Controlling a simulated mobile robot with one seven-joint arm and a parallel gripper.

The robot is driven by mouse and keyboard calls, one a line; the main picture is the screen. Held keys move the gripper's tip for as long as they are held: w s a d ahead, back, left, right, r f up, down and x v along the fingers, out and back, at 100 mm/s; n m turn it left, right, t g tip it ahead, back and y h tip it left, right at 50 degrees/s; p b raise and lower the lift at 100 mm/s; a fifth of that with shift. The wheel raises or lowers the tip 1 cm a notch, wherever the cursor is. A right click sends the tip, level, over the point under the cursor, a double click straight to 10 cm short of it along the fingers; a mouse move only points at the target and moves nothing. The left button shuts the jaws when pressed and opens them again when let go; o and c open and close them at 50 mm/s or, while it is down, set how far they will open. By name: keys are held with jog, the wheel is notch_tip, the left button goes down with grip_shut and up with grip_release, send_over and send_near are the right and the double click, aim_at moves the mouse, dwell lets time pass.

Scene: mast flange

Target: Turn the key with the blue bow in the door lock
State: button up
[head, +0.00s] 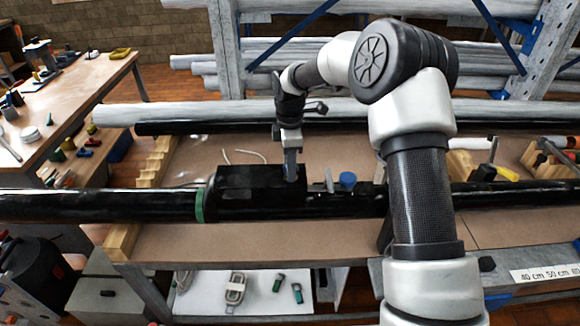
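A small blue round piece (347,181) stands on top of the long black tube. It may be the key's blue bow, but it is too small to tell. No door and no clear lock show. My gripper (291,174) points down at the right end of a black block (245,183) on the tube, left of the blue piece and apart from it. Its fingertips are small and dark against the block. I cannot tell whether they are open or touch anything. A thin grey upright piece (328,180) stands between my gripper and the blue piece.
The black tube (100,206) lies across a brown bench (200,245) and carries a green ring (199,205). Pale pipes (200,112) lie behind it. A yellow-handled tool (507,174) lies at the right. A cluttered table (90,85) stands at the far left. Bare bench shows in front of the tube.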

jog(key=shift+r, duration=3.05)
jog(key=shift+r, duration=0.1)
jog(key=s+d+r+m+t+h, duration=0.1)
jog(key=s+d+r+m, duration=0.25)
jog(key=s+r, duration=0.35)
jog(key=s+d+r+m+t, duration=0.2)
jog(key=s+d+r+m, duration=0.15)
jog(key=s+r, duration=0.35)
jog(key=s+d+r+m+t, duration=0.1)
jog(key=s+d+m, duration=0.1)
jog(key=s+m, duration=0.4)
jog(key=s+d+r+m+t+y, duration=0.1)
jog(key=s+d+m, duration=0.2)
jog(key=s, duration=0.9)
jog(key=m, duration=0.3)
jog(key=shift+s+t, duration=0.3)
jog(key=shift+s, duration=0.05)
